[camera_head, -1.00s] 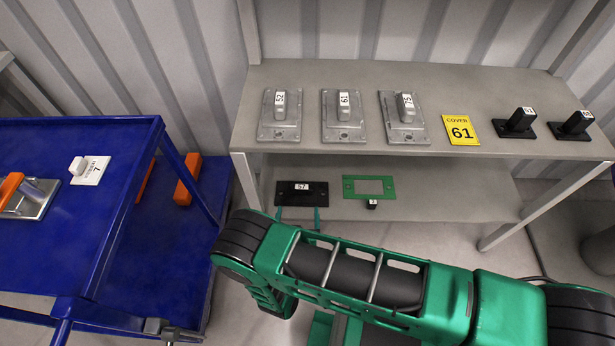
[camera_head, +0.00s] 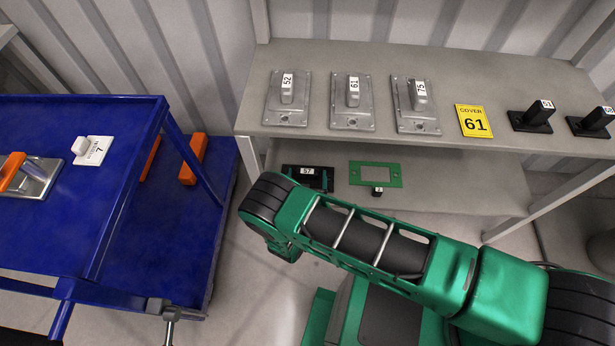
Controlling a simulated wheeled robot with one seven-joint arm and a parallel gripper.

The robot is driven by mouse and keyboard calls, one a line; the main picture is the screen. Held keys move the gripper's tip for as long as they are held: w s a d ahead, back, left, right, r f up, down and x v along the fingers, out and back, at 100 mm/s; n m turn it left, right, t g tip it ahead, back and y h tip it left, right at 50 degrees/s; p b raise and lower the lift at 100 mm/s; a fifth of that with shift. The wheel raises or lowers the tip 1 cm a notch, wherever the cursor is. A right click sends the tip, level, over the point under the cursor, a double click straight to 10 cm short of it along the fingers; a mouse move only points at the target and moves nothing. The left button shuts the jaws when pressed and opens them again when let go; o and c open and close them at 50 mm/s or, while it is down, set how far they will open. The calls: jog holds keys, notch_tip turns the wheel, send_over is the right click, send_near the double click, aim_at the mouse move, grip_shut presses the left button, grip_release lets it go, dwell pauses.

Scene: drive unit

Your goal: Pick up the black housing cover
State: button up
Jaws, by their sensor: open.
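A black plate with a white label reading 57 (camera_head: 307,171) lies on the lower shelf. Two black covers with raised grips stand on the upper shelf at the right, one (camera_head: 531,118) labelled about 51, the other (camera_head: 592,123) at the picture's edge. Which of these the task's black housing cover is, I cannot tell for sure.
A green frame (camera_head: 375,174) lies right of my gripper. A blue cart (camera_head: 60,125) stands at left.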

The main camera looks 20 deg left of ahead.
jog(key=shift+x, duration=0.95)
